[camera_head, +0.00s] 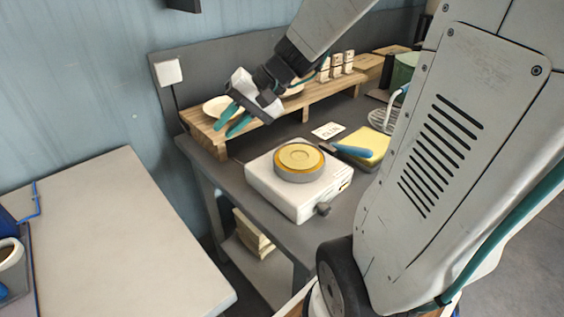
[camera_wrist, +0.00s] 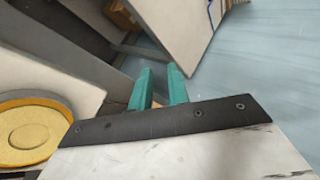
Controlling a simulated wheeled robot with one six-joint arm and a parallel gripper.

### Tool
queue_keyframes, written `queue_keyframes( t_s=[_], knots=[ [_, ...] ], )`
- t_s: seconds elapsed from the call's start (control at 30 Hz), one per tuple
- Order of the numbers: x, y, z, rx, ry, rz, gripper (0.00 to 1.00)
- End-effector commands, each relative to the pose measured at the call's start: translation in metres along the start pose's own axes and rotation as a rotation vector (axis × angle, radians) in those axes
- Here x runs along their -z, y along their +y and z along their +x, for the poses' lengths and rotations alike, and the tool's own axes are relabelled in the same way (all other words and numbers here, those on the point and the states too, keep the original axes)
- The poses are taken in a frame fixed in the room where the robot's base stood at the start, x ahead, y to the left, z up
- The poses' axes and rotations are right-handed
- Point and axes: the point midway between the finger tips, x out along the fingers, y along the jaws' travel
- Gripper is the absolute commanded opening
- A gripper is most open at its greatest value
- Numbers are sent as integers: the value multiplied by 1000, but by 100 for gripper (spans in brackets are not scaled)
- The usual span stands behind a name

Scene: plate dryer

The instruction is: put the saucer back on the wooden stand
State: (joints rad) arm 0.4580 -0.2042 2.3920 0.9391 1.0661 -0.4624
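A round yellow saucer-like dish (camera_head: 300,156) lies flat on the grey round top of a white appliance (camera_head: 283,189). Part of the dish also shows at the left edge of the wrist view (camera_wrist: 30,128). The long wooden stand (camera_head: 332,89) is at the back of the dark table. A white dish (camera_head: 219,106) rests on its left end, and another, partly hidden by my gripper, is near its middle. My gripper (camera_head: 222,132) has teal fingers and hangs in front of the stand's left end, left of the appliance. In the wrist view the fingers (camera_wrist: 159,70) are apart with nothing between them.
A yellow sponge (camera_head: 366,146) with a blue-handled tool (camera_head: 350,150) and a small white card (camera_head: 328,131) are right of the appliance. Several small labelled blocks (camera_head: 337,65) stand on the wooden stand.

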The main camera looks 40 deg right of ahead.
Motion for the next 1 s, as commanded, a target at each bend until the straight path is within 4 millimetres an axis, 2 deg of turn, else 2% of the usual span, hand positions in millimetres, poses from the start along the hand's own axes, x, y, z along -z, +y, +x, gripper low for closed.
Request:
queue_keyframes(
  t_s=[0.03, 0.2, 0.3, 0.4, 0.6, 1.0],
  knots=[
    [-29, -9, 0, -57, -50, -70, 17],
    [-107, -4, -13, -290, -171, -258, 17],
    [-139, 9, -28, -432, -198, -358, 17],
    [-159, 23, -43, -556, -195, -438, 17],
    [-173, 40, -65, -705, -160, -525, 17],
    [-174, 44, -69, -733, -152, -536, 17]
  ],
)
